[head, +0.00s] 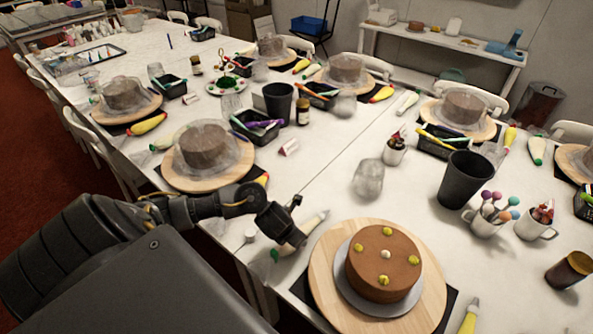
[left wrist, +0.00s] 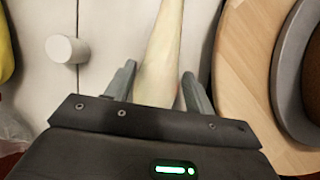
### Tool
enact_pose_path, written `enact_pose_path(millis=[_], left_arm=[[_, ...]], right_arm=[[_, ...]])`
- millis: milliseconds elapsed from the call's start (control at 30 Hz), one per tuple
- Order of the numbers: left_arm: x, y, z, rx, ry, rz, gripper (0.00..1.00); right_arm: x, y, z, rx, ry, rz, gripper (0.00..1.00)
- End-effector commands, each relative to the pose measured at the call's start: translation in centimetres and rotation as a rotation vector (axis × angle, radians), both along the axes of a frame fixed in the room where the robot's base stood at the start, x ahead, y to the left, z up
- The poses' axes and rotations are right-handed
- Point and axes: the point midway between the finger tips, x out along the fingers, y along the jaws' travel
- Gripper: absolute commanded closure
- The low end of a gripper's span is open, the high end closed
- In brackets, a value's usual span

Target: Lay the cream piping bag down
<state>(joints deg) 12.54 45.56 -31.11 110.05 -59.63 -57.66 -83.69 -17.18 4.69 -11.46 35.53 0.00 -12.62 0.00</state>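The cream piping bag (head: 312,224) is at the front of the white table, left of the nearest cake. Its narrow tip points up and right, and its green end shows below my gripper. It lies along the table or just above it; I cannot tell which. My left gripper (head: 295,240) is over its wide part. My right gripper is not in view.
A wooden turntable (head: 325,262) with a brown cake (head: 384,262) stands close right of the bag. A small white cylinder (head: 250,235) stands left of it; it also shows in the left wrist view (left wrist: 67,49). A clear glass (head: 368,180) stands beyond. Bare table lies between.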

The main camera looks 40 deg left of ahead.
Motion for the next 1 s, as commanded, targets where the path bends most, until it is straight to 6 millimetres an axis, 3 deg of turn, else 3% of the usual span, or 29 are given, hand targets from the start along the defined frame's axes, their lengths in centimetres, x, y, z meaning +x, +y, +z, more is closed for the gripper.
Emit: enact_pose_path(millis=[33,167,467,1000], left_arm=[[0.0,0.0,0.1,0.000,-0.001,0.000,0.39],[0.0,0.0,0.1,0.000,-0.001,0.000,0.23],[-0.1,0.0,0.3,0.000,0.000,-0.001,0.23],[-3.9,-0.2,8.7,0.001,-0.002,-0.003,0.23]], right_arm=[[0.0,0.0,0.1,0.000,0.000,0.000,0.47],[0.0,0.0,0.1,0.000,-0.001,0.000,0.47],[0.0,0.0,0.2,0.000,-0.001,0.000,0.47],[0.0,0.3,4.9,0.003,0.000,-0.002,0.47]])
